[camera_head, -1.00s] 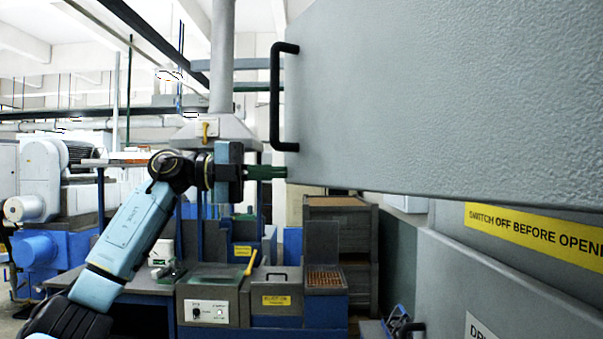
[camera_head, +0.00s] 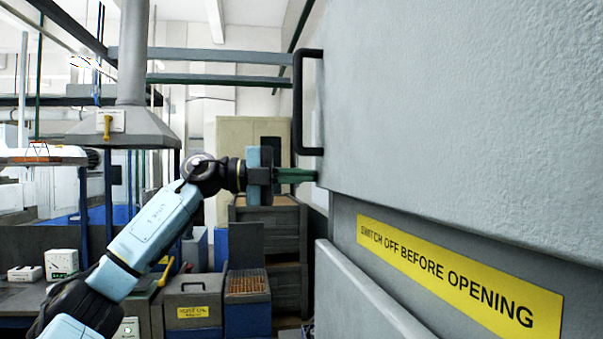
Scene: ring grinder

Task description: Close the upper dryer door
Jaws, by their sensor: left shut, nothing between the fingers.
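The upper dryer door (camera_head: 450,110) is a large grey textured panel filling the upper right of the head view. It stands at an angle to the dryer front, with a black bar handle (camera_head: 298,105) near its left edge. My left gripper (camera_head: 312,175) is shut and empty. Its green fingertips are at the door's lower left edge, just below the handle; they look to be touching the door. My right gripper is not in view.
Below the door is the grey dryer front with a yellow "SWITCH OFF BEFORE OPENING" label (camera_head: 455,270) and a lower grey panel (camera_head: 365,295). Bench machines (camera_head: 190,305), brown crates (camera_head: 285,235) and a grey extraction hood (camera_head: 125,125) stand to the left and behind.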

